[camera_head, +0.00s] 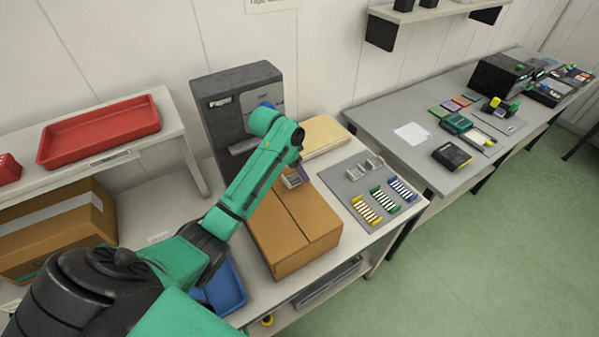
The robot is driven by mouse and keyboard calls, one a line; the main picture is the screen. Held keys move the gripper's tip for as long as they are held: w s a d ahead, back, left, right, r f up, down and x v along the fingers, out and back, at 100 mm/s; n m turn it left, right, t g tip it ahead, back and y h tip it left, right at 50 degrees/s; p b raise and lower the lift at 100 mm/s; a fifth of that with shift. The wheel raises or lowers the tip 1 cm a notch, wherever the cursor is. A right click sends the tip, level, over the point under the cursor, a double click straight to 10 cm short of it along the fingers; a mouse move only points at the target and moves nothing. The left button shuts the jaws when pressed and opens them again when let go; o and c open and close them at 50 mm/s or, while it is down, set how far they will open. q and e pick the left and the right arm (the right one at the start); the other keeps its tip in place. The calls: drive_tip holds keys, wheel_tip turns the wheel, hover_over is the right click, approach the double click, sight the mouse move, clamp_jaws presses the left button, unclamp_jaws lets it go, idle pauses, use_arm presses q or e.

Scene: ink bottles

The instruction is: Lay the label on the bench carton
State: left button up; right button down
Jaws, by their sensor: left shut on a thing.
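The bench carton (295,232) is a closed brown cardboard box on the near bench, in the middle of the view. My green left arm reaches in from the lower left. My left gripper (296,178) points down over the carton's far edge, shut on a small pale piece that looks like the label (291,182). The arm hides part of the piece and the carton's far left side. I cannot tell whether the piece touches the carton. My right gripper is not in view.
A dark grey machine (226,100) stands behind the carton. A grey mat (352,186) with colored racks lies to the right. A blue tray (228,285) is at the carton's left. A red tray (100,130) sits on the left shelf. A second bench (385,118) holds more items.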

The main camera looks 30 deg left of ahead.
sight(285, 180)
use_arm(q)
drive_tip(key=shift+f, duration=0.85)
drive_tip(key=shift+s+f, duration=0.2)
drive_tip(key=shift+f, duration=0.05)
drive_tip(key=shift+s+r, duration=0.1)
drive_tip(key=shift+s, duration=0.1)
drive_tip(key=o, duration=1)
drive_tip(key=shift+w+f, duration=0.15)
drive_tip(key=shift+f, duration=0.05)
drive_tip(key=shift+o, duration=1.4)
drive_tip(key=shift+r, duration=0.55)
drive_tip(key=b+v, duration=0.3)
drive_tip(key=v, duration=0.8)
drive_tip(key=shift+f, duration=0.1)
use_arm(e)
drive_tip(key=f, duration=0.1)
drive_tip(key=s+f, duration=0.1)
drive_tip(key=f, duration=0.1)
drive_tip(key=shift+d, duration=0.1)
